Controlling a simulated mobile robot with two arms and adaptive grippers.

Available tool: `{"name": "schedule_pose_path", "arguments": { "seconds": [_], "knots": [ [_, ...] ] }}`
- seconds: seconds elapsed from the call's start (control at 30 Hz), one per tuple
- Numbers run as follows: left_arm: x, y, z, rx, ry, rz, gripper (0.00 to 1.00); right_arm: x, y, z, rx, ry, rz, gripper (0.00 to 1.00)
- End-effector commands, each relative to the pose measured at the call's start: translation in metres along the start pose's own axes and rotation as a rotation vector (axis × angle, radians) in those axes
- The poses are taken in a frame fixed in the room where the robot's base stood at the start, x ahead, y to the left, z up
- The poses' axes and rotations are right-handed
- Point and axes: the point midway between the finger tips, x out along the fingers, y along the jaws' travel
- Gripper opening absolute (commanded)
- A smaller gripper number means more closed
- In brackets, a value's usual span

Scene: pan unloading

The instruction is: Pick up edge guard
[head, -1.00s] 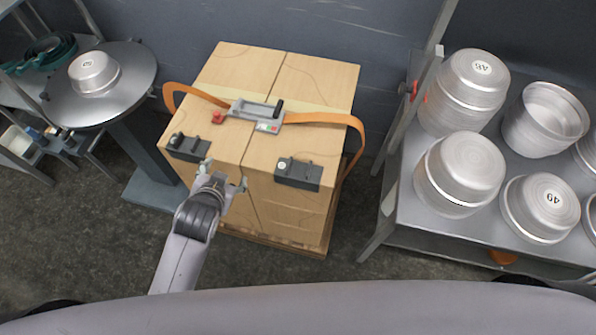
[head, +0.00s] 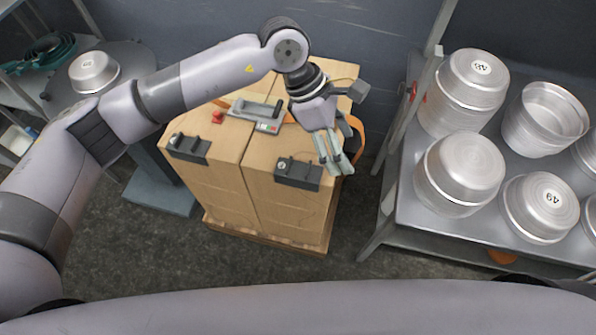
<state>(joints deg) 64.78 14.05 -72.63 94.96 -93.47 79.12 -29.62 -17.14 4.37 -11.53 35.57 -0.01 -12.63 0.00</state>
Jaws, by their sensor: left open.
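Two black edge guards sit on the front top edges of the cartons, one on the left (head: 188,148) and one on the right (head: 298,174). Each has a small light round spot on it. My left gripper (head: 336,170) is open and points down at the right side of the cartons, just right of the right edge guard. Nothing shows between its fingers. Whether a finger touches that guard or the carton, I cannot tell. My left arm hides the back of the cartons and part of the orange strap. My right gripper is out of view.
The cartons (head: 225,185) stand on a wooden pallet (head: 265,239). A strap tensioner (head: 255,112) and a red piece (head: 217,117) lie on top. A metal rack (head: 425,220) with several round pans stands at the right. A round table with a pan (head: 93,72) is at the left.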

Motion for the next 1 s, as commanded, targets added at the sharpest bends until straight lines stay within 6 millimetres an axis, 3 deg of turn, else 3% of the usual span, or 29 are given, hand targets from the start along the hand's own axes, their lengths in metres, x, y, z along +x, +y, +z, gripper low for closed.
{"name": "schedule_pose_path", "arguments": {
  "seconds": [0.03, 0.1, 0.2, 0.3, 0.8, 1.0],
  "knots": [
    [-0.013, 0.013, -0.027, 0.028, 0.144, 0.036, 0.68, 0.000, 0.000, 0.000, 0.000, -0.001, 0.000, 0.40],
    [-0.029, 0.024, -0.058, 0.050, 0.304, 0.066, 0.68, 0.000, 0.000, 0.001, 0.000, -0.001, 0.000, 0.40],
    [-0.049, 0.034, -0.085, 0.060, 0.452, 0.091, 0.68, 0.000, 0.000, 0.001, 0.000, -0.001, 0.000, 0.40],
    [-0.055, 0.038, -0.100, 0.061, 0.519, 0.100, 0.68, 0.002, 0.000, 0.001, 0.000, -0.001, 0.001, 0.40],
    [0.030, 0.049, -0.150, 0.060, 0.525, 0.099, 0.68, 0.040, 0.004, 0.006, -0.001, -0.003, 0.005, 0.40],
    [0.044, 0.051, -0.158, 0.061, 0.524, 0.101, 0.68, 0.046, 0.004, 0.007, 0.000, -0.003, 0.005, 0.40]
  ]
}}
